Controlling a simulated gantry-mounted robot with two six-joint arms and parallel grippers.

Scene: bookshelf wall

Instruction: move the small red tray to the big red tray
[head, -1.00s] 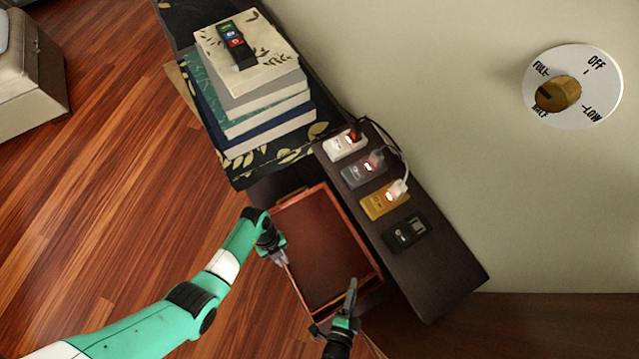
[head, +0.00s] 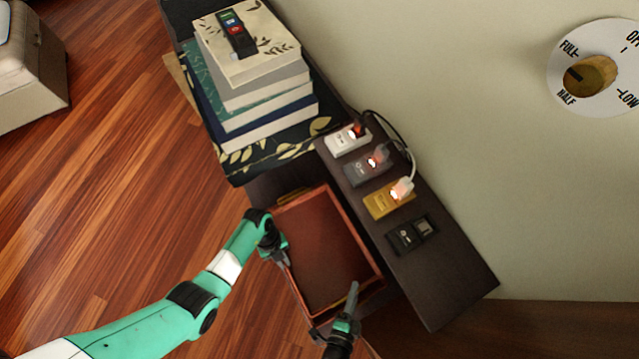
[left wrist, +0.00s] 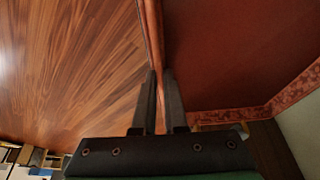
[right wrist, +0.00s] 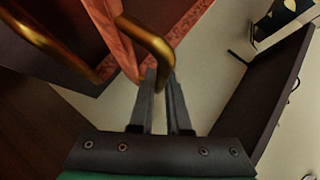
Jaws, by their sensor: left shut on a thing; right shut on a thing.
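A red tray with raised sides, which I take as the small red tray (head: 318,245), lies beside the dark shelf in the head view. My left gripper (head: 284,258) is shut on its left rim; the rim (left wrist: 152,35) runs between the fingers in the left wrist view. My right gripper (head: 352,292) is shut at its near end, on a brass handle (right wrist: 151,40) in the right wrist view. A second brass handle (right wrist: 45,42) shows there beside a dark panel; I cannot tell whether it belongs to the big red tray. No second tray is clearly seen.
A dark shelf (head: 440,275) with several switch boxes, one a yellow box (head: 388,200), borders the tray on the right. A book stack (head: 260,95) stands beyond it. A wall dial (head: 598,75) is at upper right. Open wooden floor (head: 130,200) lies on the left.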

